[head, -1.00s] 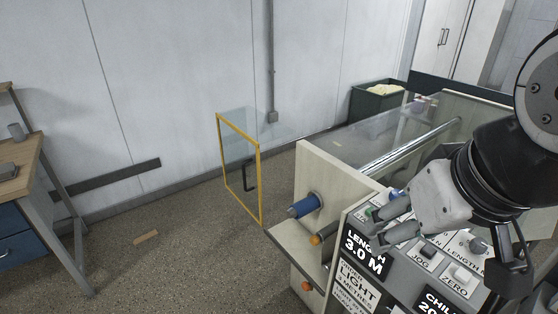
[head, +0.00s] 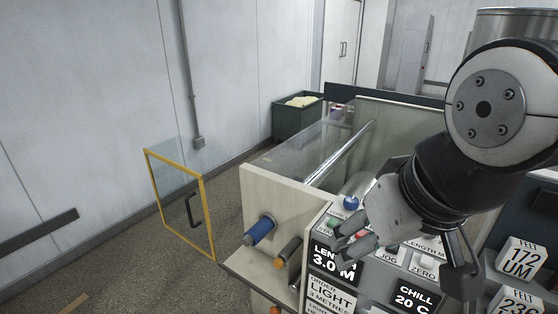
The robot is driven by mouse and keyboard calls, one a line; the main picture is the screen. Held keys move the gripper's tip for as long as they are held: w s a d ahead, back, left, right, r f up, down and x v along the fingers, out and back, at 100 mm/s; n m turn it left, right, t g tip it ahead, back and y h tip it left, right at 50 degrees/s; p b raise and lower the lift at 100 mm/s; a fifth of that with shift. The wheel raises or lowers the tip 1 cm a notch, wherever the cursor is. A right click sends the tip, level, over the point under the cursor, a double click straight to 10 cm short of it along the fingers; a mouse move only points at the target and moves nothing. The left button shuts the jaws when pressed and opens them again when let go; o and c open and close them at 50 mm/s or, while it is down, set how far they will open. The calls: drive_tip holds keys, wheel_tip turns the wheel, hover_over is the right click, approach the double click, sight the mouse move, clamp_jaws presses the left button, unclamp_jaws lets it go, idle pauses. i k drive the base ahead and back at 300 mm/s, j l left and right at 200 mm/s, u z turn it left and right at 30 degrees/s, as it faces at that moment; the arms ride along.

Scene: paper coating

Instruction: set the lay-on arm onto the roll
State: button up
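A shiny metal roll (head: 340,155) lies lengthwise behind the clear guard of the machine in the head view. On the machine's front end panel, a blue-gripped handle (head: 260,230) sticks out, with a dark lever with an orange tip (head: 287,254) to its right. I cannot tell which of these belongs to the lay-on arm. My gripper (head: 342,239) is in front of and above the control panel, to the right of both handles and apart from them. Its fingers look parted, with nothing seen between them. It covers part of the panel.
The control panel (head: 375,270) has buttons and labels, including "LENGTH 3.0 M" and "CHILL 20 C". A yellow-framed glass door (head: 180,205) stands swung open at the left. A dark bin (head: 298,120) stands behind the machine. Label blocks (head: 522,258) are at the right.

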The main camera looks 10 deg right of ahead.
sight(284, 256)
drive_tip(key=i+j+z, duration=0.1)
drive_tip(key=j+z, duration=0.15)
drive_tip(key=i+j+z, duration=0.1)
drive_tip(key=j+z, duration=0.15)
drive_tip(key=j, duration=0.15)
drive_tip(key=j+z, duration=0.25)
drive_tip(key=i+j+z, duration=0.35)
drive_tip(key=k+j+u, duration=0.1)
drive_tip(key=u, duration=0.35)
drive_tip(key=j+z, duration=0.45)
drive_tip(key=j, duration=0.45)
drive_tip(key=k+l, duration=0.2)
drive_tip(key=l, duration=0.15)
drive_tip(key=k+l+z, duration=0.1)
drive_tip(key=l, duration=0.3)
drive_tip(key=k+l+z, duration=0.1)
drive_tip(key=k+l, duration=0.35)
drive_tip(key=l, duration=0.3)
